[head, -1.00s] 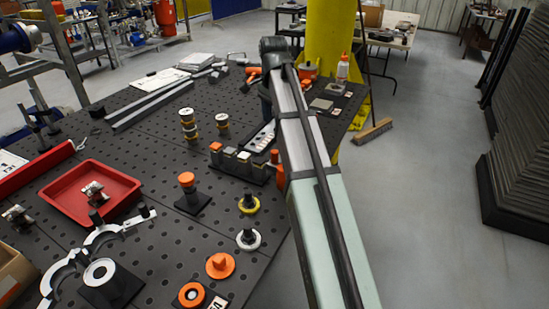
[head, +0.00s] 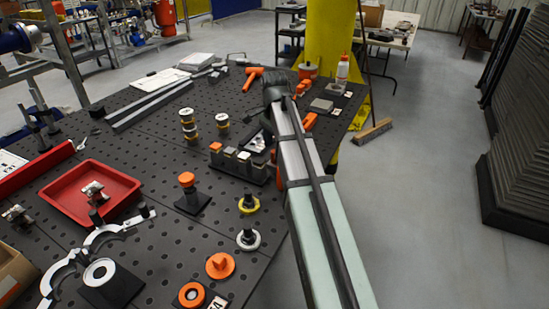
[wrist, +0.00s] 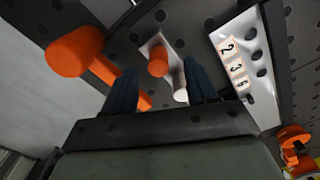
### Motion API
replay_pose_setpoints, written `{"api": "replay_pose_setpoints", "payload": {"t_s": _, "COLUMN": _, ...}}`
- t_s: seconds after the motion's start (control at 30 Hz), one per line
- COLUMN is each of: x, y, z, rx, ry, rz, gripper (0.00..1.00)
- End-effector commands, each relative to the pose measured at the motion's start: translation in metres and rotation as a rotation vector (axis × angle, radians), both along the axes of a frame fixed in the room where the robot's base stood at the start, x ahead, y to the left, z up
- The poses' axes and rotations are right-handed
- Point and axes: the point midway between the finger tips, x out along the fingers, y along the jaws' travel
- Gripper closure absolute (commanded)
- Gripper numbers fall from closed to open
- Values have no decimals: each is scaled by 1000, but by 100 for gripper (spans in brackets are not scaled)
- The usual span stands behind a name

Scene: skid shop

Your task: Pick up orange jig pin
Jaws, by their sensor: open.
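In the wrist view a small orange pin with a round end (wrist: 158,62) stands against a pale plate, seen between the two dark fingers of my gripper (wrist: 160,74). The fingers are apart and nothing is held between them. A pale cylinder (wrist: 181,92) lies close by, near the right finger. A larger orange cylinder-headed tool (wrist: 75,50) lies left of the fingers. In the head view my arm hides the fingers and the spot below them. Whether the small orange pin touches a finger I cannot tell.
A plate numbered 2, 3, 6 (wrist: 234,62) lies right of the fingers.

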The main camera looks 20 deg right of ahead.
Motion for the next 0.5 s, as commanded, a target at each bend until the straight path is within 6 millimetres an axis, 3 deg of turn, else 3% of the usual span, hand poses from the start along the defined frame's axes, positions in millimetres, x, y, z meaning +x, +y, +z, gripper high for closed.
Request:
{"api": "replay_pose_setpoints", "payload": {"t_s": 0.3, "x": -2, "y": -2, "z": -38, "rx": 1, "ry": 1, "rz": 0, "gripper": 43}}
{"api": "replay_pose_setpoints", "payload": {"t_s": 0.5, "x": -2, "y": -2, "z": -43, "rx": 0, "ry": -1, "rz": 0, "gripper": 43}}
